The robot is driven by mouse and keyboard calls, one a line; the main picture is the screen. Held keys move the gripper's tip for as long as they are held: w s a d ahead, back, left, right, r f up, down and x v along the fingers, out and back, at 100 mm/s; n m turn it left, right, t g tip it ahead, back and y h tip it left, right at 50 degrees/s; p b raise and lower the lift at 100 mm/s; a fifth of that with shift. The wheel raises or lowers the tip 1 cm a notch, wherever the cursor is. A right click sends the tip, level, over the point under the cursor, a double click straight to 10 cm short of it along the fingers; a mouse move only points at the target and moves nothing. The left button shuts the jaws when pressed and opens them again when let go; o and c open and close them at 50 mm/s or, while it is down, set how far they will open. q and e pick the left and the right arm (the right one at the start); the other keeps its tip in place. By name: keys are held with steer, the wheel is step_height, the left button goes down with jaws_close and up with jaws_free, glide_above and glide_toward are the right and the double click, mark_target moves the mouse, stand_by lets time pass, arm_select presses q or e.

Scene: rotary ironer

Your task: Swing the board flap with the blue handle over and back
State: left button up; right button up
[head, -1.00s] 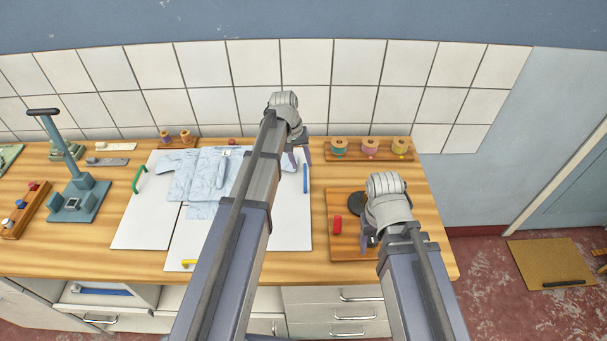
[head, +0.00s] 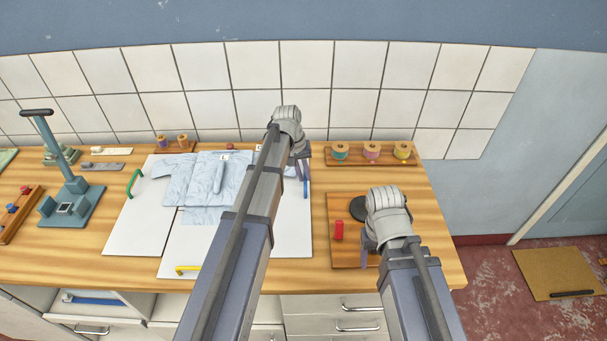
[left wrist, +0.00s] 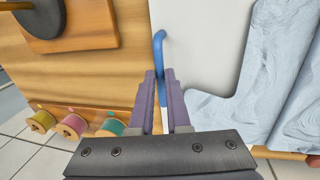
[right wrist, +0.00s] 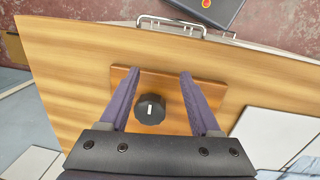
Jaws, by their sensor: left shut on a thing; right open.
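The blue handle (head: 306,189) stands at the right edge of the white board's right flap (head: 292,235), which lies flat on the table. My left gripper (head: 303,165) is shut on the handle, hiding part of it. In the left wrist view the handle (left wrist: 160,48) runs between the fingers (left wrist: 161,88) along the flap's edge. A pale blue shirt (head: 203,180) lies over the board, left of the handle. My right gripper (head: 370,252) is open and empty. In the right wrist view its fingers (right wrist: 157,88) are over a wooden panel with a black knob (right wrist: 150,108).
A green handle (head: 134,183) and a yellow handle (head: 188,269) sit on other board edges. Thread spools (head: 371,152) stand behind. A blue-grey press (head: 68,200) stands left.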

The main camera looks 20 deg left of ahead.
arm_select(q)
jaws_close()
stand_by(0.8)
